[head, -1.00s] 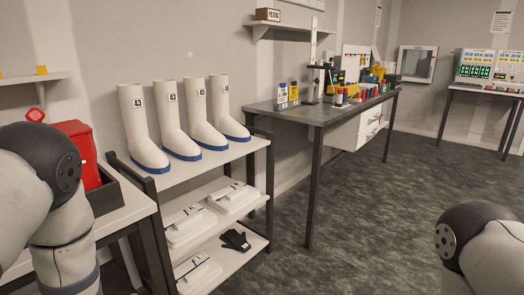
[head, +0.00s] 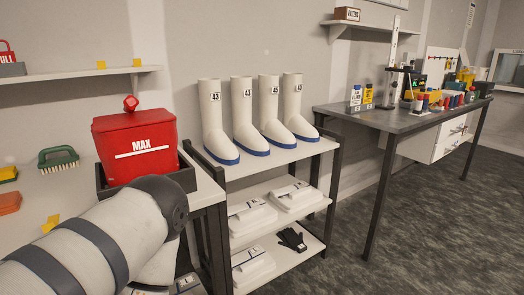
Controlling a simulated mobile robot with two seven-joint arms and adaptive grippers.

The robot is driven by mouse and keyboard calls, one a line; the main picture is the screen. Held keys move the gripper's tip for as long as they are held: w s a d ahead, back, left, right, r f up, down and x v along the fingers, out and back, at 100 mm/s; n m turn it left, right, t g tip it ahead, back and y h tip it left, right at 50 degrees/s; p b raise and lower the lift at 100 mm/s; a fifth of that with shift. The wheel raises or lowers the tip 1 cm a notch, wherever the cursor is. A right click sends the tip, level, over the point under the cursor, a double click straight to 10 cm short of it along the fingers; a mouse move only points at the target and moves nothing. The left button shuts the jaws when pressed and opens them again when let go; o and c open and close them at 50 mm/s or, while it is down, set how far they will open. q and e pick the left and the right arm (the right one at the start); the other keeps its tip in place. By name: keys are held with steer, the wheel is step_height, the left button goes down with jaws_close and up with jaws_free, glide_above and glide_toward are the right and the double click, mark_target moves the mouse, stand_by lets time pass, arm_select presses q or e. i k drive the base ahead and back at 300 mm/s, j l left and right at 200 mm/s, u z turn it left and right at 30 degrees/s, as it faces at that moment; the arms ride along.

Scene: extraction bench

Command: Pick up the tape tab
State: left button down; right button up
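Small yellow tabs, which look like tape, show at the left. One yellow tab (head: 50,223) is on the white bench at the lower left, just above my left arm. Two more yellow tabs stand on the wall shelf, a left one (head: 101,65) and a right one (head: 137,62). I cannot tell which of these is the tape tab. My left arm crosses the lower left and hides part of the bench. Neither gripper is in view.
A red bin marked MAX (head: 136,148) sits in a dark tray (head: 185,178). A green brush (head: 58,160) and an orange block (head: 9,203) are to its left. White boots (head: 214,125) stand on a rack (head: 270,160). A grey workbench (head: 400,121) is at the right.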

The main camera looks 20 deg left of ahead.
mark_target(51, 220)
steer(key=u, duration=2.05)
